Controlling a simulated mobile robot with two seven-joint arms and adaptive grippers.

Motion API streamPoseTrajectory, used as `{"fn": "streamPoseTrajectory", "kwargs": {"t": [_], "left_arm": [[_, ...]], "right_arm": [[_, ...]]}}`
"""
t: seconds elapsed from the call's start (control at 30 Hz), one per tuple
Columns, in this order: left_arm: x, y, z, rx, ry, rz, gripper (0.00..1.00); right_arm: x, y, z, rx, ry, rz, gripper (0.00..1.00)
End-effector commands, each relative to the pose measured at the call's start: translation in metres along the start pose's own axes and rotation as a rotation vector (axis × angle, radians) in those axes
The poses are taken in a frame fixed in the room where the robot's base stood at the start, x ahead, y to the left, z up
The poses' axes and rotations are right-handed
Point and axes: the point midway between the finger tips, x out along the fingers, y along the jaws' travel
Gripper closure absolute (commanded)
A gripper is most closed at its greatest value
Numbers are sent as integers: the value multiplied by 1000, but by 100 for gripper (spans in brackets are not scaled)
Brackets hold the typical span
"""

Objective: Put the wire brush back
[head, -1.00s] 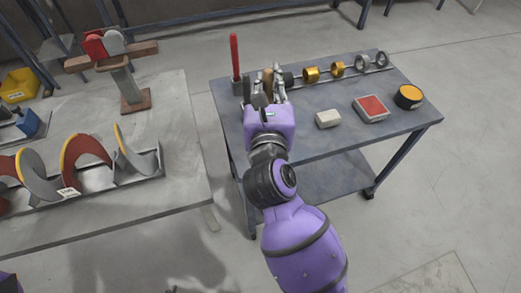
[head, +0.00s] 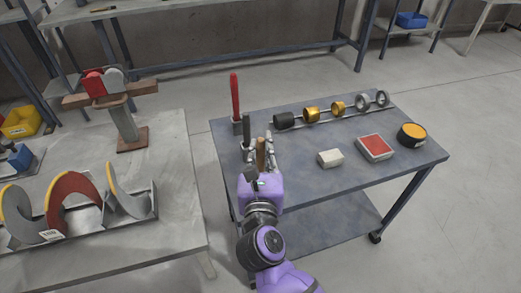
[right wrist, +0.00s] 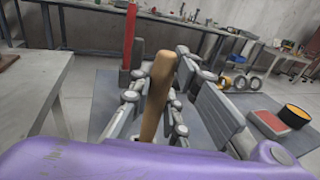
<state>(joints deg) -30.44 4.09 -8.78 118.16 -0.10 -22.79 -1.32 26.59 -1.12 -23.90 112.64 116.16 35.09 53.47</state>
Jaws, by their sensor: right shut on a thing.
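The wire brush shows as a wooden handle (head: 261,152) standing nearly upright between the fingers of my right gripper (head: 257,158). In the right wrist view the wooden handle (right wrist: 158,95) leans slightly, with the fingers (right wrist: 152,105) closed around it. Its bristle end is hidden in both views. The gripper is above the near left part of the blue-grey table (head: 300,190). Behind it are a red-handled tool (head: 235,100) upright in a holder and a dark upright piece (head: 246,130). My left gripper is out of view.
A rail with a black cylinder (head: 285,121) and several gold and grey rings (head: 311,115) runs along the table's back.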

Motion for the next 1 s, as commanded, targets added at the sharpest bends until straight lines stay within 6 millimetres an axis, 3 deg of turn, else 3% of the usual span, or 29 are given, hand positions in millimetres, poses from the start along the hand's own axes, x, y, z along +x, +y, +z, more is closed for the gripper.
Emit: {"fn": "streamPoseTrajectory", "kwargs": {"t": [0.23,0.27,0.4,0.77,1.0], "left_arm": [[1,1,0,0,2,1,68],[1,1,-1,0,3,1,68],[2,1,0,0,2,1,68],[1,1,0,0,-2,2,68],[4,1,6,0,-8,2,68]], "right_arm": [[0,0,-3,0,0,0,100],[0,0,-3,0,0,0,81],[0,0,-2,0,0,0,65],[0,0,4,0,-2,1,65],[-42,0,-2,1,4,0,65]]}}
